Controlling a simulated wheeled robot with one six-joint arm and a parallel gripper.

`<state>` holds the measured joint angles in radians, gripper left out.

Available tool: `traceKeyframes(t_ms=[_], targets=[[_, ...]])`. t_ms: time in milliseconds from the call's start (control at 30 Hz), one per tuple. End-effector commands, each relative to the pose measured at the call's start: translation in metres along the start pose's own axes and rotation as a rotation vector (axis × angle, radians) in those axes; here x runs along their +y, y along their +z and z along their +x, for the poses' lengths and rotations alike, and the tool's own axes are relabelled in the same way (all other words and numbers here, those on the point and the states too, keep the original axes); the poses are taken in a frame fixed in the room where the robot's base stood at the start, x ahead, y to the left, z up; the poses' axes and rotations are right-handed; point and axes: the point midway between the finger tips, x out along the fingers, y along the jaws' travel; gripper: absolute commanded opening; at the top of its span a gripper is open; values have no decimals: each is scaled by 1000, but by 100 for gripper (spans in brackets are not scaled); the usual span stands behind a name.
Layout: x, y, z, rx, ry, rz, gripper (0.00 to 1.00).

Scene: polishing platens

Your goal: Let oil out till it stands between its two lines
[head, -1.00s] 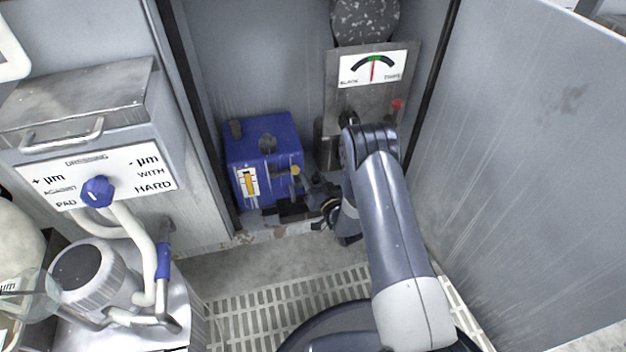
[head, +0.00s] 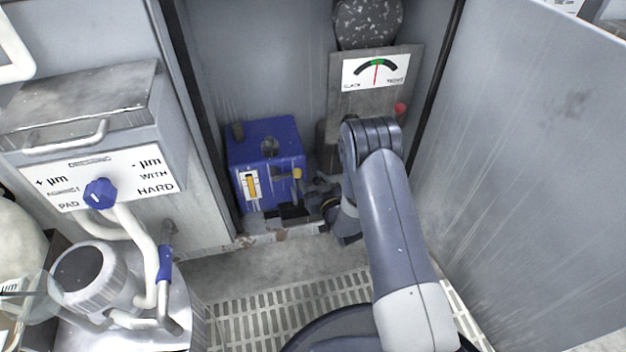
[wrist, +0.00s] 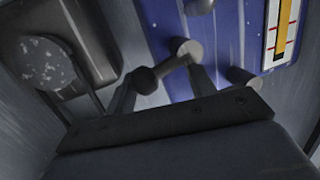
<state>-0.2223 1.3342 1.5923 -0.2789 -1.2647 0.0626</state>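The blue oil tank (head: 265,145) stands on the cabinet floor; its side also fills the right of the wrist view (wrist: 225,35). Its sight gauge (head: 250,186) shows a yellow oil column. In the wrist view, the gauge (wrist: 282,30) has red lines across it, and the yellow runs past them from the picture's top edge. A dark lever with a round end (wrist: 145,80) sticks out from a grey pivot by the tank. My gripper (wrist: 163,75) is low beside the tank, its fingers apart with the lever between them. Contact with it is unclear.
A panel with a needle dial (head: 376,70) and a red button (head: 400,109) stands behind my arm. The cabinet door (head: 520,150) is at the right. A dressing unit with a blue knob (head: 100,193) is at the left. A slatted floor grate (head: 245,320) lies in front.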

Motion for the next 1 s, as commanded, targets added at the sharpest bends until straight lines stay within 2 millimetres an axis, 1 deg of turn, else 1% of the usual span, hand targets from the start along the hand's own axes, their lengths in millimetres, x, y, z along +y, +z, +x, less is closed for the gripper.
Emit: traceKeyframes(t_ms=[33, 100, 367, 467, 567, 800, 900, 1000], targets=[[-1, 3, -1, -6, -2, 0, 58], [-1, 2, 0, -4, -1, 0, 62], [0, -1, 0, 3, 1, 0, 62], [1, -2, -4, 2, 2, 1, 62], [1, -3, -16, 0, 2, 1, 62], [1, -3, -65, -3, 2, 2, 62], [0, -2, -83, -3, 2, 3, 62], [0, -1, -96, -2, 0, 2, 62]])
